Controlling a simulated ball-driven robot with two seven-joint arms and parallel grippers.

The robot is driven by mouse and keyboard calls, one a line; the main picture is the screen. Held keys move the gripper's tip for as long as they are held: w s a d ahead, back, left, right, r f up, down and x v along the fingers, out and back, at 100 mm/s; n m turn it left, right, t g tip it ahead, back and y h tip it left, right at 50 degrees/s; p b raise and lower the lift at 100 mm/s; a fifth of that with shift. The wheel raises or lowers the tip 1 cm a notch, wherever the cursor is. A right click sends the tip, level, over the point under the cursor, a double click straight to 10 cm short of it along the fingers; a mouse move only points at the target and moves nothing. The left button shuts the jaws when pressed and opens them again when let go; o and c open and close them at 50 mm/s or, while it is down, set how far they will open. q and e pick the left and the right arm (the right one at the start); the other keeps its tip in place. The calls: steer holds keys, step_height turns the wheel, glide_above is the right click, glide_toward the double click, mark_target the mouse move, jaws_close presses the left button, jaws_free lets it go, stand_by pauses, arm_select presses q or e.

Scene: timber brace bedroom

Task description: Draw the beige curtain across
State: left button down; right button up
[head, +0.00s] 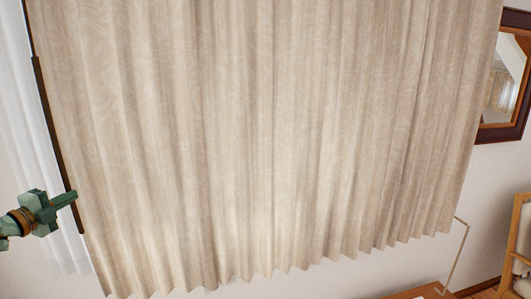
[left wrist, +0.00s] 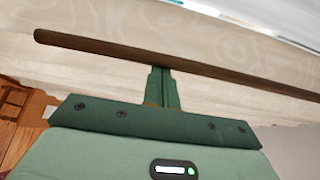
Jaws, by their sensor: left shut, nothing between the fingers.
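The beige curtain (head: 260,140) hangs in folds and spreads over most of the head view, its wavy hem near the bottom. A dark brown rod (head: 50,115) hangs along its left edge. My left gripper (head: 72,197) is at the lower part of this rod, its fingers shut with nothing held between them. In the left wrist view the rod (left wrist: 100,52) crosses by the tips of the closed fingers (left wrist: 164,82), with the curtain (left wrist: 110,22) behind. Whether the fingers touch the rod I cannot tell. My right gripper is not in view.
A white sheer curtain (head: 28,140) hangs left of the beige one. A dark-framed mirror (head: 522,75) is on the wall at right. A wooden surface (head: 425,292) shows below the hem, and wooden furniture (head: 518,235) stands at lower right.

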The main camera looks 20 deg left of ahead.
arm_select(q)
steer(key=shift+s+a, duration=0.5)
steer(key=shift+a, duration=0.4)
steer(key=shift+r, duration=0.1)
